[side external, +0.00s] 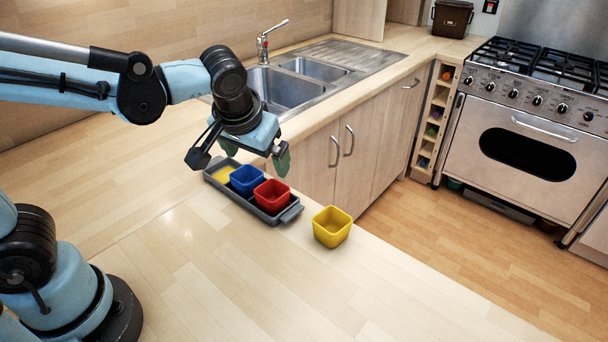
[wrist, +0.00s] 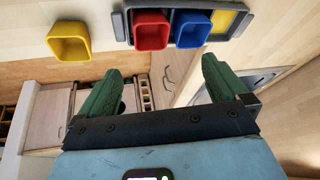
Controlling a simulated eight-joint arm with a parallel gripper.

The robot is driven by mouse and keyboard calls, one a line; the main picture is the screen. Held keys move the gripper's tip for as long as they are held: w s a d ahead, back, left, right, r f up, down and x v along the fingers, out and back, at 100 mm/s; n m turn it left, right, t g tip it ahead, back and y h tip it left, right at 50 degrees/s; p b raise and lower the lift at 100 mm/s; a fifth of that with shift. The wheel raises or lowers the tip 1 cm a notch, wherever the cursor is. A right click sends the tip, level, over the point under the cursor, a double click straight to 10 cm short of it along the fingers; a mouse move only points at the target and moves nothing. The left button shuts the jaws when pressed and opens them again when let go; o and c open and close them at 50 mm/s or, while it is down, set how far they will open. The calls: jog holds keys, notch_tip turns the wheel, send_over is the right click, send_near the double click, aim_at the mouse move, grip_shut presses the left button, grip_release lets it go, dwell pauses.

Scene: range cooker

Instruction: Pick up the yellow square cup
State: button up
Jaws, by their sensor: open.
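The yellow square cup (side external: 332,226) stands upright on the wooden counter near its front edge, just right of the grey tray (side external: 292,214). In the wrist view the yellow square cup (wrist: 69,42) is at the upper left. My gripper (side external: 238,162) is open and empty above the left part of the tray, to the left of the yellow cup and apart from it. In the wrist view its green fingertips (wrist: 157,82) are spread wide with nothing between them.
The tray holds a red cup (side external: 272,196), a blue cup (side external: 247,180) and a yellow area (side external: 222,174) at its left end, partly hidden by my gripper. A sink (side external: 283,88) lies behind. A stove (side external: 530,130) stands at the right. The counter left of the tray is clear.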

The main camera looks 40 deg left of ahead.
jog(key=w+d+f+n+y, duration=0.1)
jog(key=w+d+n+y, duration=0.1)
jog(key=w+d, duration=0.2)
jog(key=n+y, duration=0.6)
jog(key=n, duration=0.2)
send_near(325, 216)
jog(key=shift+w+a+f, duration=0.25)
jog(key=shift+a+f, duration=0.1)
jog(key=shift+a, duration=0.25)
jog(key=shift+s+d+f+t+y, duration=0.15)
jog(key=shift+d+t+y, duration=0.05)
jog(key=shift+t+y, duration=0.1)
jog(key=shift+f, duration=0.15)
jog(key=shift+a+f+n, duration=0.15)
jog(key=shift+a+n, duration=0.15)
jog(key=x, duration=0.6)
jog(key=shift+w+a+f, duration=0.15)
jog(key=shift+w+a, duration=0.05)
jog(key=shift+a, duration=0.1)
jog(key=shift+c, duration=0.3)
